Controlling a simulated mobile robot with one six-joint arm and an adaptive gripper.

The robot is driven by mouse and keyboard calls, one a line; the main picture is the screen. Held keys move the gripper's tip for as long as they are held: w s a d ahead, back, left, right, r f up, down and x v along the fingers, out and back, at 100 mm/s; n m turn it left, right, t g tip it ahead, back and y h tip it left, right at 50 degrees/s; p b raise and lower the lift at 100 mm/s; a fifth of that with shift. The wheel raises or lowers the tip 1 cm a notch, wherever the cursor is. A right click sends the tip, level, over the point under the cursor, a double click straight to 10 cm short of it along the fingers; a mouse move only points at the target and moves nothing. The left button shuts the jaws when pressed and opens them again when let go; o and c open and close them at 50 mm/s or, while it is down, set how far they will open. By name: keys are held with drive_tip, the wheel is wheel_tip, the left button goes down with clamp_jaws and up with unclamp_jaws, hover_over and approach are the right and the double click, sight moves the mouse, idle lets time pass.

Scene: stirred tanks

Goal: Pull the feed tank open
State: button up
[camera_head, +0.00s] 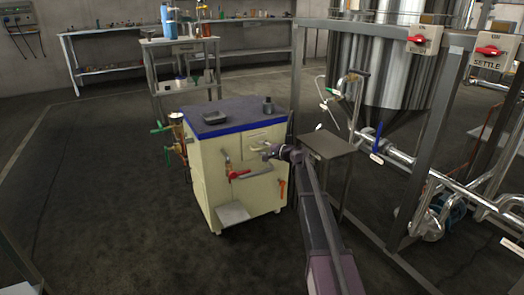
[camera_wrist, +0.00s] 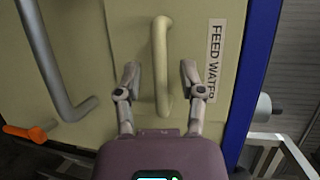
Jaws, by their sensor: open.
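The feed tank is a cream cabinet (camera_head: 208,177) with a blue-edged dark top, standing left of my arm in the head view. A drawer-like front with a cream bar handle (camera_wrist: 162,50) and a label reading FEED WATER (camera_wrist: 213,60) fills much of the wrist view. My gripper (camera_wrist: 160,78) is open, with one finger on each side of the handle in the picture. Both fingers show gaps to the handle. Depth to the handle is hard to tell. In the head view my gripper (camera_head: 268,152) is at the cabinet's upper front. The front looks closed.
A grey bar handle (camera_wrist: 55,75) and an orange lever (camera_wrist: 28,133) lie beside the cream handle. A red valve lever (camera_head: 238,174) sticks out of the cabinet front. A small grey table (camera_head: 328,145) and a steel frame (camera_head: 432,130) stand right. Floor at left is clear.

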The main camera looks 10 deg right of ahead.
drive_tip(key=shift+w+a, duration=0.1)
clamp_jaws()
drive_tip(key=s+d, duration=0.2)
drive_tip(key=s, duration=0.5)
drive_tip(key=s+d, duration=0.2)
drive_tip(key=s, duration=0.4)
drive_tip(key=shift+s+d, duration=0.25)
drive_tip(key=shift+s, duration=0.1)
unclamp_jaws()
drive_tip(key=shift+s, duration=0.15)
